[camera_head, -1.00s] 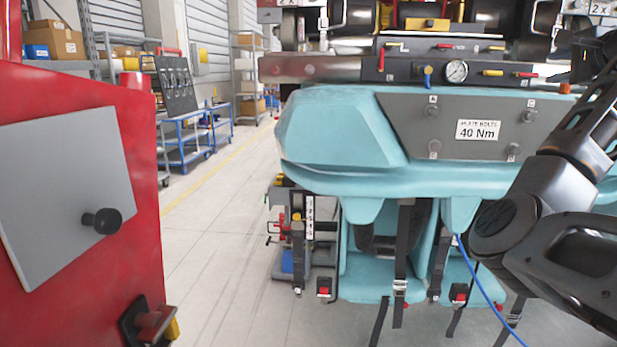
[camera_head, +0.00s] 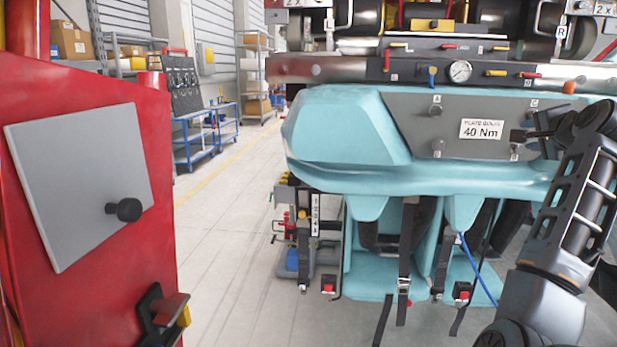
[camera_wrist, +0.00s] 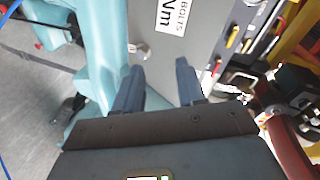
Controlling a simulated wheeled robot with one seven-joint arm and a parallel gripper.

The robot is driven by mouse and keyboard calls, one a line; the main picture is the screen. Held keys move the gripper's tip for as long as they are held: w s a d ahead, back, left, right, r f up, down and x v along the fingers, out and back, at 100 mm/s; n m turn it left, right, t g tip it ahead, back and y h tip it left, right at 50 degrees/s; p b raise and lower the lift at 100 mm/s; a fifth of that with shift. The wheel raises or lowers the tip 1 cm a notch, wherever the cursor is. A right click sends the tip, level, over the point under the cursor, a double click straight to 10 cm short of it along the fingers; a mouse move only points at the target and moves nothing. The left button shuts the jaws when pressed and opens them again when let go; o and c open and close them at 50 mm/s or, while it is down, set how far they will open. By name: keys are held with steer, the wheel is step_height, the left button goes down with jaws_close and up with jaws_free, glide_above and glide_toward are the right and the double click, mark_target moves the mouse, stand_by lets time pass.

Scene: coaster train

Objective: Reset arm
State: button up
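My gripper shows in the wrist view (camera_wrist: 160,85) with its two dark blue fingers apart and nothing between them. It faces the grey plate (camera_wrist: 195,40) on the teal train car. In the head view my gripper (camera_head: 515,136) is at the right side of that grey plate (camera_head: 400,108), near the "40 Nm" label (camera_head: 481,129). Whether it touches the plate cannot be told. My arm rises from the lower right. Bolts (camera_head: 437,147) sit at the plate's corners.
The teal car body (camera_head: 340,125) hangs ahead, with straps (camera_head: 405,250) and a blue cable (camera_head: 476,265) below. A red structure with a grey panel (camera_head: 80,180) and black knob stands close at left.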

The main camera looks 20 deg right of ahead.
steer(key=s+a+f+n+t+y, duration=0.1)
steer(key=s+a+f+n, duration=0.3)
steer(key=a+f, duration=0.55)
steer(key=s+a+f+n+y, duration=0.1)
steer(key=s+a+f+n, duration=0.35)
steer(key=a+f, duration=0.45)
steer(key=s+a+f+n+t+y, duration=0.1)
steer(key=s+a+f+n, duration=0.3)
steer(key=a+f, duration=0.55)
steer(key=s+a+f+n+y, duration=0.2)
steer(key=s+a+n, duration=0.1)
steer(key=s+a, duration=0.4)
steer(key=s+a+f+n+y, duration=0.2)
steer(key=s+a+f+n, duration=0.1)
steer(key=s+a, duration=0.35)
steer(key=s+a+r+n+y, duration=0.1)
steer(key=s+a+r, duration=0.2)
steer(key=s, duration=0.3)
steer(key=s+a+r+n+y, duration=0.1)
steer(key=s+a+r+n, duration=0.1)
steer(key=s+a, duration=0.3)
steer(key=shift+s+r+t, duration=0.4)
steer(key=shift+s, duration=0.6)
